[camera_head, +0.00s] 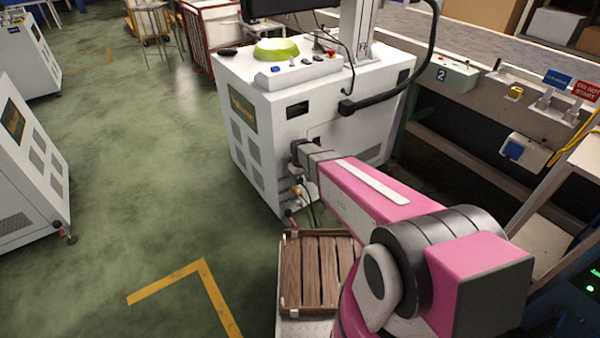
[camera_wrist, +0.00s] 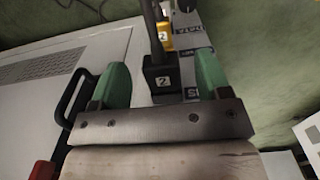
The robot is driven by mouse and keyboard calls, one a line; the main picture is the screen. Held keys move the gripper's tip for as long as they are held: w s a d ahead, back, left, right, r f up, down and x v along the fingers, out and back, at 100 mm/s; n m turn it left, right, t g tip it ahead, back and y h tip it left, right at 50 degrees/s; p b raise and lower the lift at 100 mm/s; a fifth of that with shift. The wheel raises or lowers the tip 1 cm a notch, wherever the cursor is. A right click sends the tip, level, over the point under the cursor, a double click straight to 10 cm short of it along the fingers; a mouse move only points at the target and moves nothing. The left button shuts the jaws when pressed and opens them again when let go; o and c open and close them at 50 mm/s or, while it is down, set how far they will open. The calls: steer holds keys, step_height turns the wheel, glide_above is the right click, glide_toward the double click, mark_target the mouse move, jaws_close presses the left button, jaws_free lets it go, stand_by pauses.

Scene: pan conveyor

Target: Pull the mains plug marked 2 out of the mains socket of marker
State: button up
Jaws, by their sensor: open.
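In the wrist view a black plug (camera_wrist: 162,84) with a white label 2 sits at a grey panel (camera_wrist: 190,45), with a dark cable leading up from it. A yellow connector (camera_wrist: 164,36) also marked 2 is just beyond it on the same panel. My gripper (camera_wrist: 160,70) is open, its two green fingers on either side of the black plug, with gaps to both. I cannot tell how deep the fingers reach. The socket face is hidden. In the head view my arm reaches the white cabinet (camera_head: 262,125); the yellow connector (camera_head: 297,191) shows below the wrist.
A black handle (camera_wrist: 72,95) stands left of my fingers in the wrist view. In the head view a slatted wooden crate (camera_head: 309,270) is below my arm. A grey box marked 2 (camera_head: 448,74) is on the conveyor frame at right.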

steer(key=shift+f, duration=0.65)
jaws_close()
steer(key=shift+s+d, duration=0.1)
steer(key=shift+s, duration=0.05)
steer(key=shift+s+d, duration=0.5)
steer(key=shift+s, duration=0.2)
steer(key=shift+s+d, duration=0.45)
steer(key=shift+s, duration=0.25)
step_height(320, 180, up, 8)
steer(key=shift+f, duration=0.25)
stand_by(0.4)
